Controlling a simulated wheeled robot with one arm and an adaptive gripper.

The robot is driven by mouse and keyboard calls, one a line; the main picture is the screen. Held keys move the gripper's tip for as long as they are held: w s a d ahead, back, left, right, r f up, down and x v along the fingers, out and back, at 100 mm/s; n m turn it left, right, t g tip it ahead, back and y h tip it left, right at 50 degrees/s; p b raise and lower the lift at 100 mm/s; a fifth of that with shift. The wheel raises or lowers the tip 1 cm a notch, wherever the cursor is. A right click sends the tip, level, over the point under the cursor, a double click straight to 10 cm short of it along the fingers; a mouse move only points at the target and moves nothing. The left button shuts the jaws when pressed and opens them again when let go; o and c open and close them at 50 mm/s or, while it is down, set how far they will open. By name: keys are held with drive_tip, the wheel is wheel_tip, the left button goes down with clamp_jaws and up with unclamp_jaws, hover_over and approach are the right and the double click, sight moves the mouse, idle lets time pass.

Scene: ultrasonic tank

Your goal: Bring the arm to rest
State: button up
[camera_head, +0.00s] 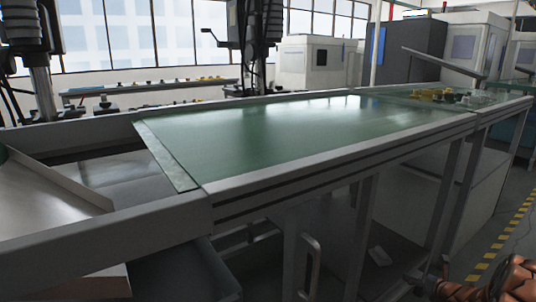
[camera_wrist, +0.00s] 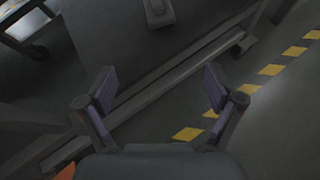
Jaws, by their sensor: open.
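My gripper (camera_wrist: 158,92) is in the wrist view, with its two fingers spread apart and nothing between them. Past the fingers are the grey floor and the lower frame of a structure. In the head view, a copper-coloured piece (camera_head: 514,279) at the bottom right corner looks like part of my arm. The gripper itself cannot be made out there.
A long bench with a green top (camera_head: 290,132) and grey rails crosses the head view. Small yellow parts (camera_head: 428,94) lie at its far right end. A light tray (camera_head: 40,205) is at left. Yellow-black floor tape (camera_head: 490,255) runs along open floor at right.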

drive_tip(key=s+a+r+m+g+h+p, duration=0.1)
drive_tip(key=a+r+m+p, duration=0.25)
drive_tip(key=r, duration=0.45)
drive_tip(key=s+a+r+m+g+h+p, duration=0.15)
drive_tip(key=r+m+p, duration=0.3)
drive_tip(key=r, duration=0.45)
drive_tip(key=a+r+m+g+h+p, duration=0.1)
drive_tip(key=a+r+m+g+p, duration=0.2)
drive_tip(key=r, duration=0.5)
drive_tip(key=s+a+r+m+g+p, duration=0.3)
drive_tip(key=s+a+r+m+p, duration=0.8)
drive_tip(key=s+r, duration=0.35)
drive_tip(key=s+a+r+m+g+y+p, duration=0.1)
drive_tip(key=s+a+r+m+g+p, duration=0.1)
drive_tip(key=s, duration=0.8)
drive_tip(key=s+a+r+m+g+y+p, duration=0.1)
drive_tip(key=s+a+r+m+g+p, duration=0.1)
drive_tip(key=s+a+r+m+p, duration=0.3)
drive_tip(key=s+a+r+m+g+y+p, duration=0.1)
drive_tip(key=s+a+r+m+p, duration=0.3)
drive_tip(key=s+a+r, duration=0.4)
drive_tip(key=s+a+m+g, duration=0.1)
drive_tip(key=s+a, duration=0.3)
drive_tip(key=s, duration=0.3)
drive_tip(key=shift+s+a+r+m, duration=0.2)
drive_tip(key=shift+s+m, duration=0.05)
drive_tip(key=shift+m, duration=0.05)
